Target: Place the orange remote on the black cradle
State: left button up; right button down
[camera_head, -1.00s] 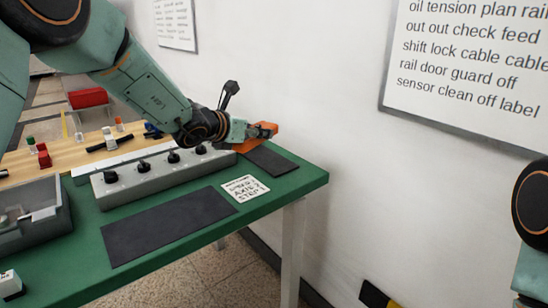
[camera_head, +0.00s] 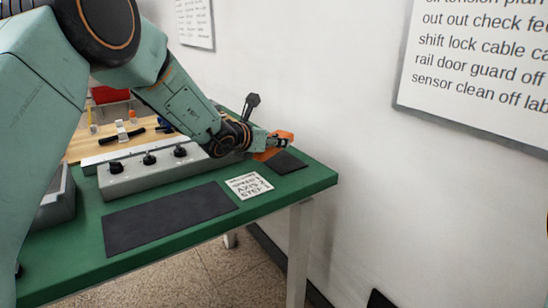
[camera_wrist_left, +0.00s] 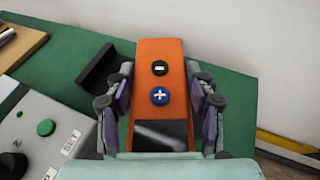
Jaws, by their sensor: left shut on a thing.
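My left gripper (camera_head: 264,143) is shut on the orange remote (camera_head: 275,150) near the table's right end. In the left wrist view the fingers (camera_wrist_left: 160,100) grip the remote (camera_wrist_left: 172,58) on both sides, and its minus and plus buttons and dark screen face the camera. A small black piece (camera_head: 287,163), which seems to be the cradle, lies on the green table just below and right of the remote. In the left wrist view a black piece with a raised edge (camera_wrist_left: 103,68) sits left of the remote; I cannot tell whether they touch. The right gripper is out of view.
A grey control box (camera_head: 128,175) with black knobs stands left of the gripper. A white printed card (camera_head: 249,186) and a large dark mat (camera_head: 165,217) lie in front. A white wall (camera_head: 330,90) rises behind the table (camera_head: 225,222). A grey bin (camera_head: 56,205) is at left.

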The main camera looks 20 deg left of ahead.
aim_at(272, 162)
pick_arm(q)
notch_tip(272, 162, down, 3)
jog(key=shift+s+f+b, duration=0.15)
jog(key=shift+f+b, duration=0.05)
jog(key=shift+b, duration=0.35)
jog(key=shift+w+f, duration=0.15)
jog(key=shift+w, duration=0.1)
jog(key=shift+s, duration=0.15)
jog(key=o, duration=1.5)
jog(key=shift+f, duration=0.15)
jog(key=shift+o, duration=0.2)
